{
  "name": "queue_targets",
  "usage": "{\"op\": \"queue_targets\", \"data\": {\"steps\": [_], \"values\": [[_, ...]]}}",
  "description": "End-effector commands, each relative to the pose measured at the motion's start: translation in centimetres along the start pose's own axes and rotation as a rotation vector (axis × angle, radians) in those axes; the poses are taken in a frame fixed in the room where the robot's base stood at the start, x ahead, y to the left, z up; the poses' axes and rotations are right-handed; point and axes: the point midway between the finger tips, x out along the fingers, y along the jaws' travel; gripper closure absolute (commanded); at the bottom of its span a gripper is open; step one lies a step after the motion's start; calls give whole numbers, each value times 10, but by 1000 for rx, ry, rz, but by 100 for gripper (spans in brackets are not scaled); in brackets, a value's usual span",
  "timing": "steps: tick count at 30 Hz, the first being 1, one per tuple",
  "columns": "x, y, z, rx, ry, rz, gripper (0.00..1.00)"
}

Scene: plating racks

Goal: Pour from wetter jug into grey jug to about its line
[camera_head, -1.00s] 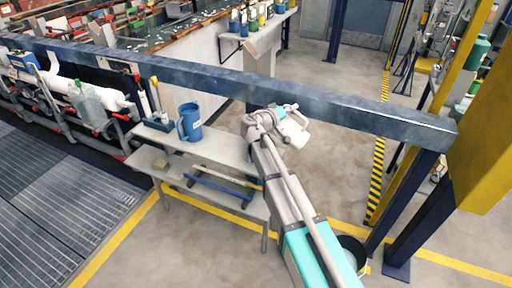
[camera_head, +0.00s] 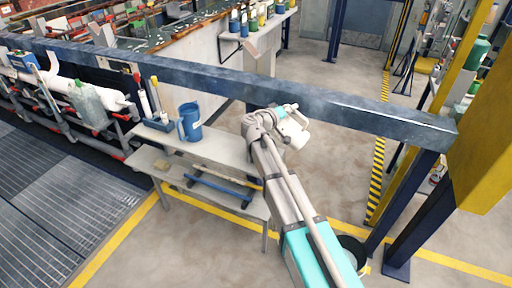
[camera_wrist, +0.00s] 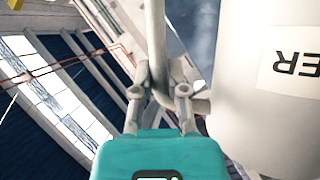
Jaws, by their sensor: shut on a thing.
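My gripper (camera_wrist: 160,88) is shut on the upright handle of a white jug (camera_wrist: 265,125). The jug's label shows upside down, with the letters "ER" readable, which fits the wetter jug. In the head view, the white jug (camera_head: 295,134) is held at the end of my arm, beside the right end of a grey bench. My gripper (camera_head: 281,116) is small there and partly covered by my wrist. No grey jug can be made out in either view; my arm and the held jug cover part of the bench's right end. The liquid inside the jug is not visible.
A blue jug (camera_head: 189,123) stands on the bench top (camera_head: 220,147), left of my arm. A dark beam (camera_head: 225,80) crosses behind my gripper. A black bucket (camera_head: 352,250) stands on the floor at right.

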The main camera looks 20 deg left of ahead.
Motion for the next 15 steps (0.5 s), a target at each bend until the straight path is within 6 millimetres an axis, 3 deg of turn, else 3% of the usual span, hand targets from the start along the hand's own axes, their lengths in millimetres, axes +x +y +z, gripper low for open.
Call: {"op": "queue_targets", "data": {"steps": [15], "values": [[-5,3,-9,-65,13,27,100]]}}
